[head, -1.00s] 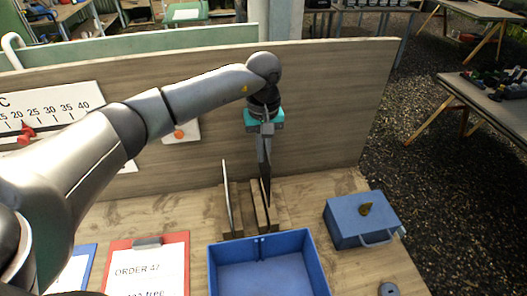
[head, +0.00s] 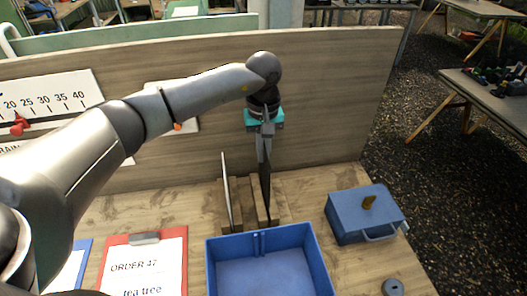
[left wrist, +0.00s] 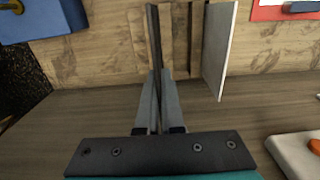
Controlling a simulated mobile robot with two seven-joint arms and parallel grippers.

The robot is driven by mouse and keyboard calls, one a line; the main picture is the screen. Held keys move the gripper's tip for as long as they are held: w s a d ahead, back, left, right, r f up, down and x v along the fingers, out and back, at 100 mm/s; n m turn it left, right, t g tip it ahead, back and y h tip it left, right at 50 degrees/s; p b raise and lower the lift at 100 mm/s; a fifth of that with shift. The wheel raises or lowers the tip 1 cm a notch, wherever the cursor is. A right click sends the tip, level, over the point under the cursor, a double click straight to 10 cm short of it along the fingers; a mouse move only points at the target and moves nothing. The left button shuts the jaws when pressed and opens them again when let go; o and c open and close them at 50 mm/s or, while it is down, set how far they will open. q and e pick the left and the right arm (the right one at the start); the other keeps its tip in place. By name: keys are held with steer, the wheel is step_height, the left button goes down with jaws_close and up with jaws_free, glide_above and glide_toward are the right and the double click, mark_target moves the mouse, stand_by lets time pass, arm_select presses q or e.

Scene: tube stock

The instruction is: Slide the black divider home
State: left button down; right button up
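The black divider (head: 266,186) is a thin upright plate in the head view. My left gripper (head: 264,152) points down and its fingers are closed on the divider's upper part. In the left wrist view the divider (left wrist: 153,38) shows almost edge-on beyond the fingertips (left wrist: 156,80). Its lower end is among the blocks of a wooden slotted rack (head: 277,208); I cannot tell how deep it sits. A pale divider (head: 227,190) stands upright in the rack to the left. My right gripper is not in view.
A blue open tray (head: 326,272) with a small slotted guide on its back wall stands in front of the rack. A closed blue box (head: 350,218) is to the right. A red clipboard (head: 112,262) lies left. A wooden panel (head: 325,100) rises behind the bench.

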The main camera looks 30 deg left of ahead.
mark_target(264, 176)
arm_select(q)
steer(key=shift+f+b, duration=1.3)
steer(key=shift+f, duration=0.2)
steer(key=shift+f+b, duration=1.3)
steer(key=shift+f, duration=0.2)
steer(key=shift+f+b, duration=1.15)
steer(key=shift+f, duration=0.25)
steer(key=c, duration=1)
jaws_free()
